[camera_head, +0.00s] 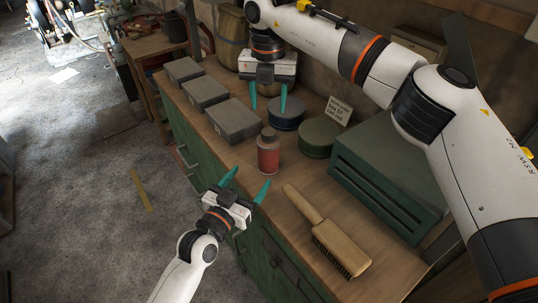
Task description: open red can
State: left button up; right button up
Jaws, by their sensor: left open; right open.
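The red can (268,157) stands upright on the wooden bench top (300,184), near its front edge, with a dark cap (268,133) on top. My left gripper (248,182) is open and empty, with teal fingers, in front of the can and below it in the picture. Its fingers point toward the can and are apart from it. My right gripper (268,104) is open and empty above the can in the picture, fingers pointing down. It appears apart from the can; its exact height over the bench is hard to tell.
A wooden brush (329,234) lies right of the can. A dark green round tin (318,138), a blue-grey round tin (286,113) and a small sign (339,109) are behind it. Several grey boxes (231,121) line the left. A green metal box (390,180) stands at right.

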aim_at(263, 161)
pick_arm(q)
jog(key=x, duration=1)
jog(key=shift+w+d, duration=0.1)
pick_arm(e)
jog(key=shift+w, duration=0.1)
